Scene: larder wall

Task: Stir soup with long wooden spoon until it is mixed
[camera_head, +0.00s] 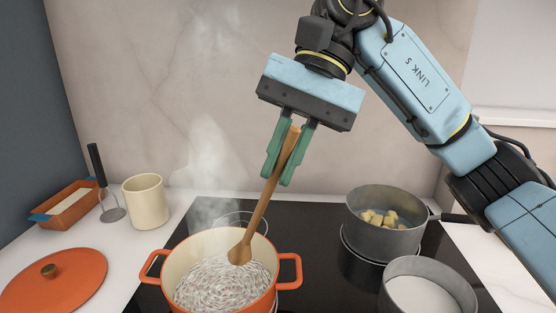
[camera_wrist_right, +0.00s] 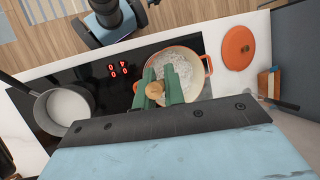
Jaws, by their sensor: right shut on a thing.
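The wooden spoon (camera_head: 259,211) is long and brown and slants down to the left in the head view. My right gripper (camera_head: 279,163) is shut on its upper handle, with green fingers on both sides. The spoon's bowl end is over the orange pot (camera_head: 290,284), at the soup's far right edge; I cannot tell how deep it dips. The soup (camera_head: 222,287) is pale with greyish swirled streaks, and steam rises from it. In the right wrist view, the spoon's handle end (camera_wrist_right: 154,90) shows between the fingers, above the pot. My left gripper is not in view.
A grey pan with yellow chunks (camera_head: 383,243) and a grey pot with white contents (camera_head: 428,294) stand to the right on the black hob (camera_head: 330,280).

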